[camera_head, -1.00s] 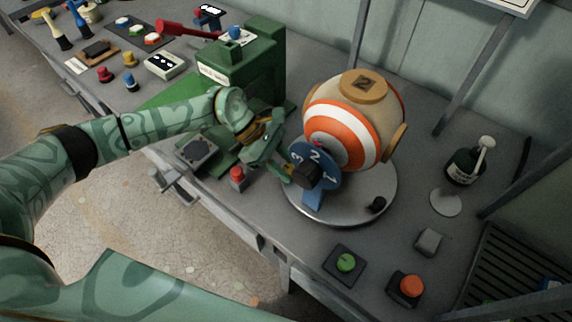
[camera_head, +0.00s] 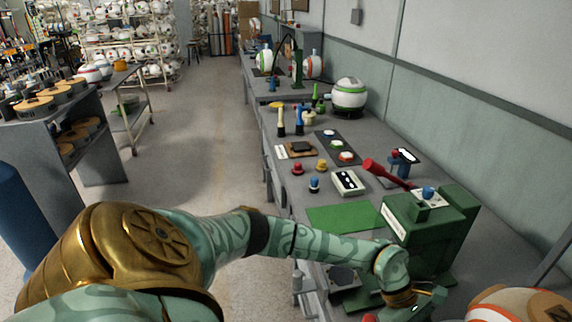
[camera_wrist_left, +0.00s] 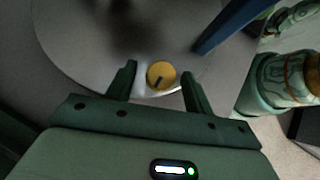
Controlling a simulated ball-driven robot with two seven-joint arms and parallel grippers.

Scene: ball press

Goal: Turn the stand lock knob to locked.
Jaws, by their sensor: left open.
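The left wrist view shows a round yellow knob (camera_wrist_left: 161,75) with a dark bar on its face. It is by the edge of the round grey stand plate (camera_wrist_left: 75,45). My left gripper (camera_wrist_left: 158,82) is open, with one dark green finger on each side of the knob; I cannot tell whether either touches it. A blue upright (camera_wrist_left: 225,22) rises from the plate at the right. In the head view my left gripper (camera_head: 425,306) is at the bottom edge, partly cut off. The ball (camera_head: 520,306) shows only its top at the bottom right. My right gripper is not in view.
A green press (camera_head: 430,235) with a red lever (camera_head: 385,172) stands beside my left arm. Buttons, a white box (camera_head: 348,182) and tools lie farther along the bench. A striped ball (camera_head: 349,95) sits beyond them. The floor aisle at left is clear.

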